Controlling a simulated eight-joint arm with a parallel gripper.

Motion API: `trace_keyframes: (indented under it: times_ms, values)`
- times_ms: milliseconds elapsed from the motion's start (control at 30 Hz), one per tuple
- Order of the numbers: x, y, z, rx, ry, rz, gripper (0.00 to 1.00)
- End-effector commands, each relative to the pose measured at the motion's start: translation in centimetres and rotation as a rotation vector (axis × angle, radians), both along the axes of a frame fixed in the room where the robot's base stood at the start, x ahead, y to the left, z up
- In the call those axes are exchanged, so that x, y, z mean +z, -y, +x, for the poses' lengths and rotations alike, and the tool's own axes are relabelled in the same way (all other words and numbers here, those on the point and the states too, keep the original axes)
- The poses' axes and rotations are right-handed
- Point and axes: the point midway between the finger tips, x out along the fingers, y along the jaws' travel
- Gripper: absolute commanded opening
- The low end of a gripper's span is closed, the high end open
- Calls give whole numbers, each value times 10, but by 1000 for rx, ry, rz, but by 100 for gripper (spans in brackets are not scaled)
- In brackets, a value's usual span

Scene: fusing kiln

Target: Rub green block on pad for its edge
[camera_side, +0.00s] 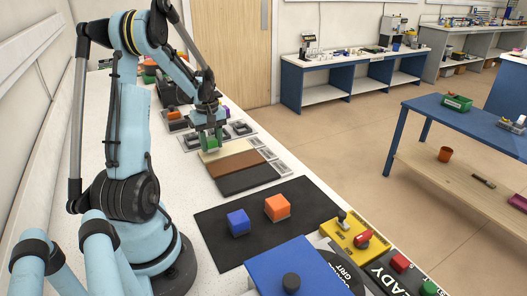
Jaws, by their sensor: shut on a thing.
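My gripper (209,132) points down over the far end of the row of pads and is shut on the green block (210,144). The gripper's fingers hide part of the block. Three flat pads lie side by side below and in front of it: a cream pad (227,152), a brown pad (236,164) and a black pad (249,180). The block is at the cream pad, the farthest one. I cannot tell whether it touches the pad or hovers just above it.
A blue block (238,222) and an orange block (277,207) stand on a dark mat (213,246) nearer the camera. A yellow switch box (358,236), a blue panel (275,268) and a button panel (392,272) are in front. Small grey trays (239,129) lie behind the pads.

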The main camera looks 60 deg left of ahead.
Motion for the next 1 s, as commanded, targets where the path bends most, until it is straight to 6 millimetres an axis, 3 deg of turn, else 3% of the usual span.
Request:
trace_keyframes:
  times_ms: [1000]
  values:
    - [-10,0,0,0,0,0,15]
